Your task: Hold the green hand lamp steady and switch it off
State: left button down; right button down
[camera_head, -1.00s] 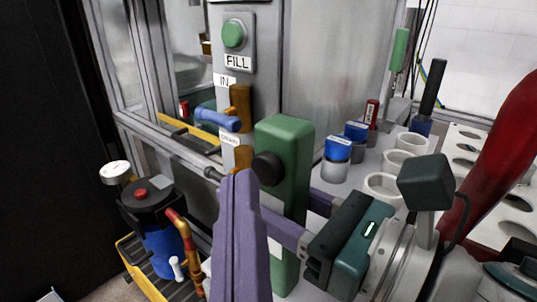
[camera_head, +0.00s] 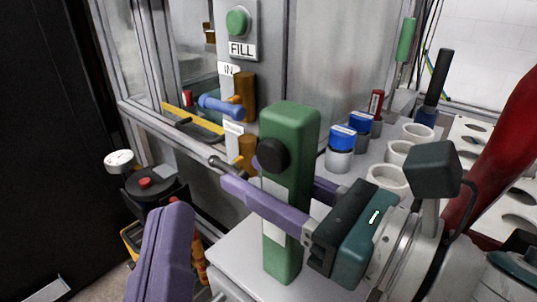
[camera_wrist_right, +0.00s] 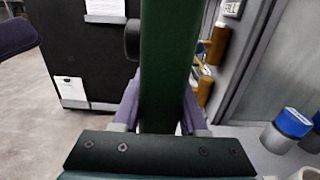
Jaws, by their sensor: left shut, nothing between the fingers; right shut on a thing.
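The green hand lamp (camera_head: 298,135) is a tall green block with a round black knob (camera_head: 272,155) on its face and a pale label. It stands upright over a grey surface; I cannot tell whether its base touches. My right gripper (camera_head: 275,190) is shut on the lamp, its purple fingers on either side below the knob. In the right wrist view the lamp (camera_wrist_right: 165,70) rises between the fingers, the knob (camera_wrist_right: 132,40) at its left side. My left gripper (camera_head: 176,208) is shut and empty, low and left of the lamp, apart from it. It also shows in the right wrist view (camera_wrist_right: 18,36).
Behind the lamp is a framed cabinet with a green FILL button (camera_head: 238,22) and a blue-handled valve (camera_head: 220,105). Blue-capped jars (camera_head: 341,150) and white cups (camera_head: 388,178) stand to the right. A black-topped vessel (camera_head: 150,187) with a gauge (camera_head: 119,160) is at left.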

jog(key=shift+c, duration=1.8)
grip_release()
